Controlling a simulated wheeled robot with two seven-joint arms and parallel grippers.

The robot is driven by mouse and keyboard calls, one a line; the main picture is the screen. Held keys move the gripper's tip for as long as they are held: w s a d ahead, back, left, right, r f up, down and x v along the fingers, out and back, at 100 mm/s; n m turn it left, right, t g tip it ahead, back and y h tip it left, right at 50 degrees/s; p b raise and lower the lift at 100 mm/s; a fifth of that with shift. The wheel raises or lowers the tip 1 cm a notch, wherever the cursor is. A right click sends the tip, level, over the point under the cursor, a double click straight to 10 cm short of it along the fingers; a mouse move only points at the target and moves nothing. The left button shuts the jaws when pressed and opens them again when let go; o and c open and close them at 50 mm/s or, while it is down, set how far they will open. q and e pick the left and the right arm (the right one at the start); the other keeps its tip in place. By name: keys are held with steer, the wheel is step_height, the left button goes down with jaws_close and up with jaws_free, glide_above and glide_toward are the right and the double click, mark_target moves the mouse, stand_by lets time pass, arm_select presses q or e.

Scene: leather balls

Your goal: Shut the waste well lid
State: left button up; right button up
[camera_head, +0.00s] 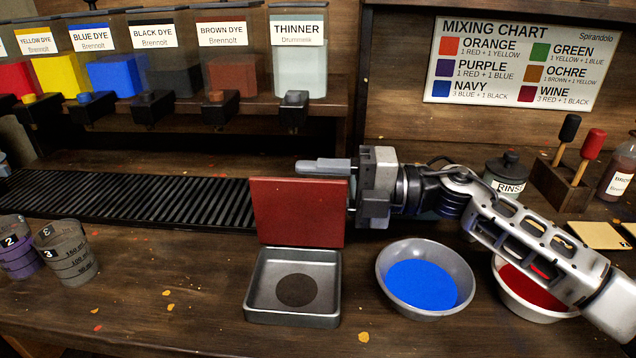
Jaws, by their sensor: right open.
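The waste well lid (298,212) is a red-brown square panel standing about upright at the back edge of the waste well (333,290), so the well is open. The well is a square grey metal basin with a dark round spot in its floor. My right gripper (323,168) comes in from the right and points left, at the lid's top right. My left gripper is not in view.
Right of the well stand a bowl of blue (424,284) and a bowl of red (522,283), the latter under my right forearm. Measuring cups (68,262) stand at the left. A black ribbed grate (130,200) runs behind.

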steer(key=shift+c, duration=0.4)
jaws_close()
steer(key=shift+s+r+n+b, duration=0.15)
steer(key=shift+s+n+b, duration=0.2)
steer(key=shift+s+n, duration=0.95)
steer(key=s, duration=0.1)
steer(key=s+n, duration=0.1)
steer(key=s, duration=0.1)
steer(key=shift+f+n, duration=0.3)
steer(key=shift+s, duration=0.1)
